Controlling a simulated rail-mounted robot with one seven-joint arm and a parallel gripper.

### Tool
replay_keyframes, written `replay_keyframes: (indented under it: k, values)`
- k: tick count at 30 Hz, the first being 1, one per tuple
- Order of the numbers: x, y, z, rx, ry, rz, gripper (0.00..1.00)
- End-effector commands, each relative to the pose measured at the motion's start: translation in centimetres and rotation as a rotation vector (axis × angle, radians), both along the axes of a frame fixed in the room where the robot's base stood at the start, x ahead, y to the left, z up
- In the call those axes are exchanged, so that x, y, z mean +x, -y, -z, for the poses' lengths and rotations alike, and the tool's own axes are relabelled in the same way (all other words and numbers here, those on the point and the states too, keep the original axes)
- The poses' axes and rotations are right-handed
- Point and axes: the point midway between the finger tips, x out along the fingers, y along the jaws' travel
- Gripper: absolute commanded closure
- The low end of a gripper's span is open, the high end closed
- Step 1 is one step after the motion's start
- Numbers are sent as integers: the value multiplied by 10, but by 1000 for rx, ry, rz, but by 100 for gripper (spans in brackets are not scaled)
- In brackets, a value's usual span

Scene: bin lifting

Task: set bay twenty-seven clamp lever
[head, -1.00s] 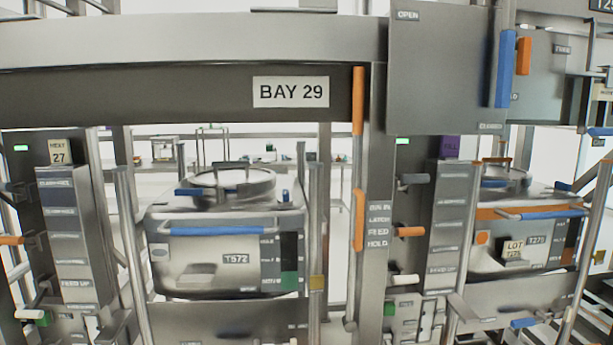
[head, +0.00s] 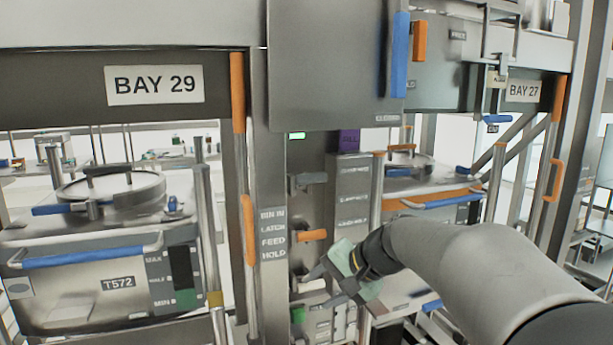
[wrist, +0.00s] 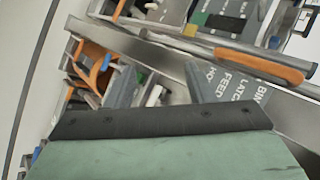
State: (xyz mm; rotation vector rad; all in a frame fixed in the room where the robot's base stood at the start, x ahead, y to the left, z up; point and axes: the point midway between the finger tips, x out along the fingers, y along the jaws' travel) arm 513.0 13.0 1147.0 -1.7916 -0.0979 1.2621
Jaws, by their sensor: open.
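The BAY 27 sign (head: 523,90) hangs at the right of the head view. The bay's control panel, left of its bin, carries a grey lever (head: 308,180) and an orange lever (head: 312,235); I cannot tell which is the clamp lever. My gripper (head: 318,286) is open in front of the panel's lower part, below the orange lever, and hides part of it. In the wrist view, the open fingers (wrist: 162,82) point at the panel, with a small white lever end (wrist: 155,95) showing between them. No contact can be made out.
A post with an orange handle (head: 249,220), also in the wrist view (wrist: 260,65), stands left of the panel. The BAY 29 sign (head: 155,84) and bin T572 (head: 75,285) are at left. A grey cabinet (head: 325,65) overhangs the panel.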

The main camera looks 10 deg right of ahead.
Motion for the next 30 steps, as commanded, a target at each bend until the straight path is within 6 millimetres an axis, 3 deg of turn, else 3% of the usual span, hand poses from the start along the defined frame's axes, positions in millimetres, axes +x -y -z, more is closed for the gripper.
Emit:
replay_keyframes:
  k: [1,3,6,10,14,30]
  values:
    - [38,21,-34,101,61,81,51]
    - [78,47,-76,233,150,169,51]
    - [114,82,-124,375,257,255,51]
    - [136,110,-160,479,341,307,51]
    - [147,114,-169,510,365,320,51]
    - [236,51,-150,508,360,317,51]
